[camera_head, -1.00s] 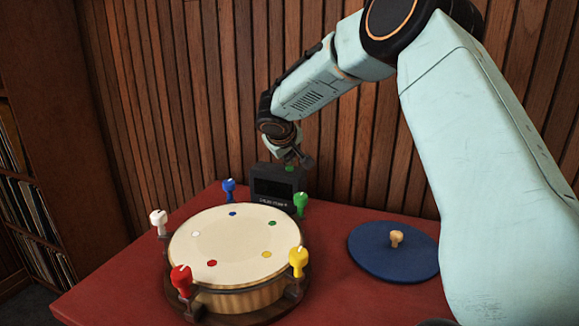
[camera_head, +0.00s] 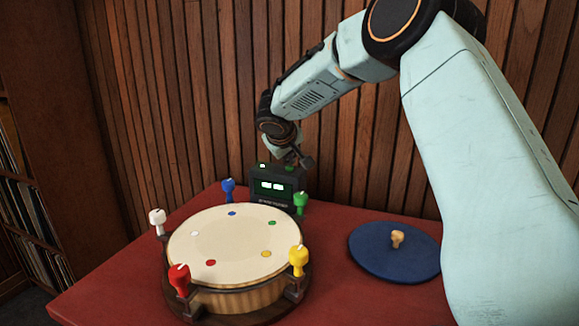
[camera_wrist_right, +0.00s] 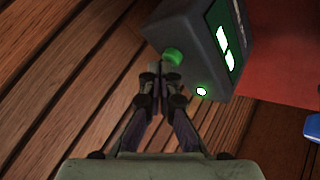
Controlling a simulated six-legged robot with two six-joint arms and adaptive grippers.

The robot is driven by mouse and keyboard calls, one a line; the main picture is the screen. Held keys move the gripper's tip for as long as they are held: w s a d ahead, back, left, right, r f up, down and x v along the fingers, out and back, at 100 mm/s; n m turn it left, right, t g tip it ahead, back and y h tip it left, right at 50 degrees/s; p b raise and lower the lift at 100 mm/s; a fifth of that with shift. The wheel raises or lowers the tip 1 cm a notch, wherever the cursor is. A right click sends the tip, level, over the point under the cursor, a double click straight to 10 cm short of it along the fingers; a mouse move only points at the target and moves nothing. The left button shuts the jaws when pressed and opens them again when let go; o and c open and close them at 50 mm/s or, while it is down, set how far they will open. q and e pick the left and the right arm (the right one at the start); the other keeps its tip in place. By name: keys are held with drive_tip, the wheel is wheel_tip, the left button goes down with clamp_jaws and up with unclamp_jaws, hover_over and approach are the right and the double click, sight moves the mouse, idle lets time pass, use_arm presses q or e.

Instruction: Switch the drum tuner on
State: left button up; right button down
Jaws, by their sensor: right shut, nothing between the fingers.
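The drum tuner (camera_head: 274,198) is a dark box behind the drum, its screen lit with pale green-white marks. In the right wrist view the tuner (camera_wrist_right: 190,38) shows its lit screen, a green button (camera_wrist_right: 173,56) and a small glowing light (camera_wrist_right: 201,91) on its top. My right gripper (camera_wrist_right: 157,66) is shut and empty, its fingertips at or very near the green button; I cannot tell whether they touch. In the head view my right gripper (camera_head: 300,160) is just above the tuner's top. My left gripper is not in view.
A round drum (camera_head: 228,243) with several coloured pegs stands on the red table (camera_head: 340,300) in front of the tuner. A blue disc (camera_head: 375,262) with a tan peg (camera_head: 397,239) lies to the right. A slatted wood wall (camera_head: 200,100) is close behind.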

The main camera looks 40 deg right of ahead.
sight(289, 168)
drive_tip(key=shift+r, duration=0.15)
drive_tip(key=shift+r+p, duration=2)
drive_tip(key=shift+r, duration=1)
